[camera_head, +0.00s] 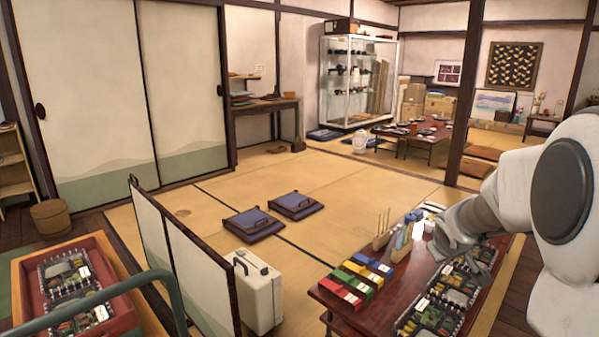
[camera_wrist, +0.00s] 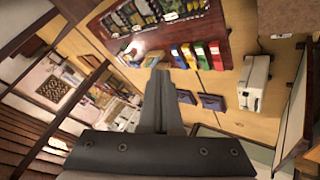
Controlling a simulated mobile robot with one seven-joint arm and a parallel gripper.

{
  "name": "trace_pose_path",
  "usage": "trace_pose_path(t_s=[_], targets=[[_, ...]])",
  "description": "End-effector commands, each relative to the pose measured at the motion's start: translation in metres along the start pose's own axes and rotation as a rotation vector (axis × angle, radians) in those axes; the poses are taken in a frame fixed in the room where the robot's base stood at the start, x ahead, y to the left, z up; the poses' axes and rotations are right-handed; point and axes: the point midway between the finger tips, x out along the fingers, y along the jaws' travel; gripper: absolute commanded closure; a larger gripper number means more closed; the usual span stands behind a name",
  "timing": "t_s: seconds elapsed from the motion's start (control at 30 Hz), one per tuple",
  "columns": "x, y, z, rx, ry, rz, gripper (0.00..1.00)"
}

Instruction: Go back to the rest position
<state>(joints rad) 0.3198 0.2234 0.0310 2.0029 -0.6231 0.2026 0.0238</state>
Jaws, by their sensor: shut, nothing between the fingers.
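My gripper (camera_wrist: 158,85) is shut and empty in the wrist view, with its fingers together above the dark red low table. In the head view my pale arm comes in from the right, and its dark end (camera_head: 447,240) hangs over the right part of the low table (camera_head: 335,304). The fingertips are hard to make out there. Several filled bento boxes (camera_head: 425,318) stand in a row along the table's near edge. Red, yellow, green and blue boxes (camera_head: 357,281) lie at its left part, beside a wooden holder with upright sticks (camera_head: 382,238).
A red crate (camera_head: 115,262) with bento boxes stands at the lower left, behind a green rail (camera_head: 110,293). A low folding screen (camera_head: 183,255) and a white case (camera_head: 259,291) stand between crate and table. Blue cushions (camera_head: 253,222) lie on the otherwise open tatami. A post (camera_head: 464,95) rises behind the table.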

Motion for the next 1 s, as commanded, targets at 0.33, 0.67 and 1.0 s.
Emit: trace_pose_path(t_s=[0.33, 0.67, 1.0], targets=[[-0.132, -0.043, 0.024, 0.151, -0.057, -0.043, 1.0], [-0.228, -0.106, 0.082, 0.271, -0.109, -0.179, 1.0], [-0.292, -0.164, 0.139, 0.328, -0.15, -0.348, 1.0]])
